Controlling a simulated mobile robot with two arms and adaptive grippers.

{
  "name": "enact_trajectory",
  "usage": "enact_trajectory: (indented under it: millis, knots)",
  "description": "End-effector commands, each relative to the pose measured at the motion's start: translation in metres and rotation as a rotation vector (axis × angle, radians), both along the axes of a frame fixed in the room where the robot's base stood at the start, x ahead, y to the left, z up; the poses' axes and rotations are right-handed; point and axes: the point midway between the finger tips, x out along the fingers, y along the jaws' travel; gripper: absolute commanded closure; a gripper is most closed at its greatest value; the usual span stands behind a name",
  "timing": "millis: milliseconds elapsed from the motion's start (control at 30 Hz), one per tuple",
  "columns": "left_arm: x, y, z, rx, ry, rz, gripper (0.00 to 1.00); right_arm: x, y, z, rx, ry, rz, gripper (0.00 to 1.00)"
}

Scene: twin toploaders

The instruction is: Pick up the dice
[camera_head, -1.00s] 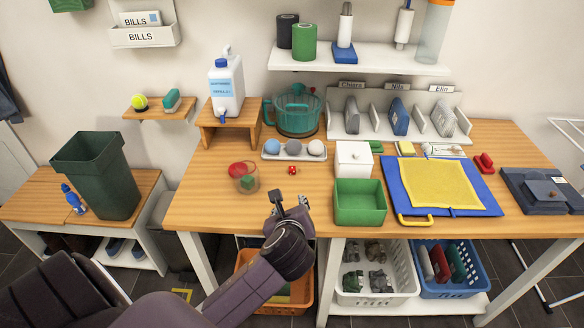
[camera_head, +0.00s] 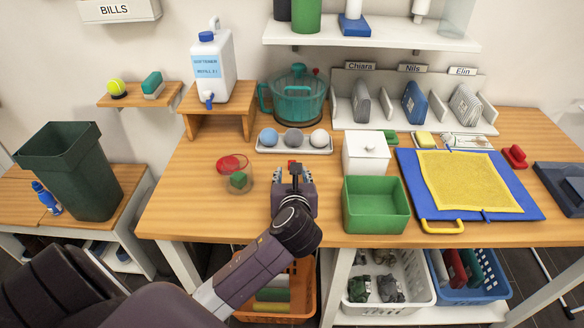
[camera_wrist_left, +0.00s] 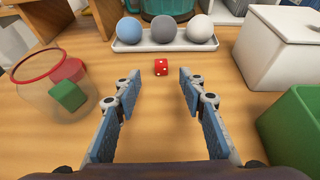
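A small red die (camera_wrist_left: 161,67) with white pips lies on the wooden table, in front of the tray of balls. In the head view the die (camera_head: 292,164) shows only in part, just beyond my left gripper (camera_head: 292,177). In the left wrist view my left gripper (camera_wrist_left: 159,100) is open and empty, its blue-padded fingers pointing at the die. The die lies ahead of the fingertips, roughly midway between them, apart from both. My right gripper is not in view.
A clear jar (camera_wrist_left: 58,88) with a red rim and a green block stands left of the gripper. A white tray (camera_head: 262,148) with three balls is behind the die. A green bin (camera_head: 376,218) and a white lidded box (camera_head: 366,160) stand to the right.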

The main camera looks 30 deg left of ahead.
Motion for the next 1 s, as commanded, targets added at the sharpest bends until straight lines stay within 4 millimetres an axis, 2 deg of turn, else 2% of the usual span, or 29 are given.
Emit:
enact_trajectory:
  millis: [533,867,1000]
  knots:
    - [0.052,0.034,-0.025,-0.001,0.001,0.002,0.62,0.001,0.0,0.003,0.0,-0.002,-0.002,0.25]
    - [0.058,0.038,-0.029,-0.002,0.0,-0.001,0.62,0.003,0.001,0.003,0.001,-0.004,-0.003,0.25]
    - [0.057,0.038,-0.029,-0.002,0.0,-0.001,0.76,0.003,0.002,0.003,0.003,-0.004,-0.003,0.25]
